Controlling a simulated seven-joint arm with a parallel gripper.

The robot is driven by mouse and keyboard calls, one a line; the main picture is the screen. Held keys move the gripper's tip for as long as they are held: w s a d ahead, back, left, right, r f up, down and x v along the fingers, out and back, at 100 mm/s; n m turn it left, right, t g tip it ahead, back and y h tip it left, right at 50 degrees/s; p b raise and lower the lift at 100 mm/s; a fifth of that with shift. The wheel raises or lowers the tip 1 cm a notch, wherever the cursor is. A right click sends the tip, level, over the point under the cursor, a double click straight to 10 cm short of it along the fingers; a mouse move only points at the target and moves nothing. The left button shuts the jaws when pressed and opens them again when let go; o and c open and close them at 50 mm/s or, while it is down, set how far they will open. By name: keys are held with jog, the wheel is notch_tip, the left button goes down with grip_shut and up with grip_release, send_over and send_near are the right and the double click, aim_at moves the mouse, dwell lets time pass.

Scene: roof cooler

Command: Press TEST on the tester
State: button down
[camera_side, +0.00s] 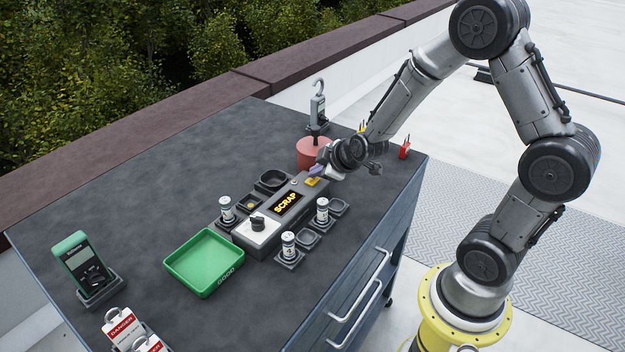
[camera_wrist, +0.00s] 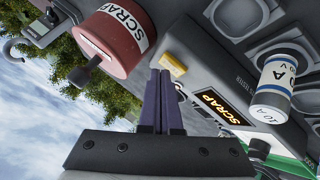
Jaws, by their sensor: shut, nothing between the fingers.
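The tester (camera_side: 262,232) is a long grey box in the middle of the bench. Its display (camera_side: 285,203) reads SCRAP in lit orange letters, also in the wrist view (camera_wrist: 220,107). A yellow button (camera_side: 312,181) sits on its far end; it also shows in the wrist view (camera_wrist: 173,63), with no legible label. My gripper (camera_side: 314,171) is shut and empty, its purple fingertips close beside the button. In the wrist view the fingertips (camera_wrist: 160,72) appear just left of the button. I cannot tell whether they touch it. A black knob (camera_side: 257,222) stands on the near end.
Labelled cylinders stand in holders around the tester, one (camera_side: 322,210) on its right. A red SCRAP can (camera_side: 310,146) is behind my gripper. A green tray (camera_side: 205,262) lies left, empty. A green meter (camera_side: 84,262) stands farther left.

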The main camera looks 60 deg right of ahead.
aim_at(316, 182)
jog(key=shift+f, duration=0.4)
dwell(0.6)
jog(key=shift+r, duration=0.8)
jog(key=shift+r, duration=2.5)
jog(key=shift+a, duration=0.1)
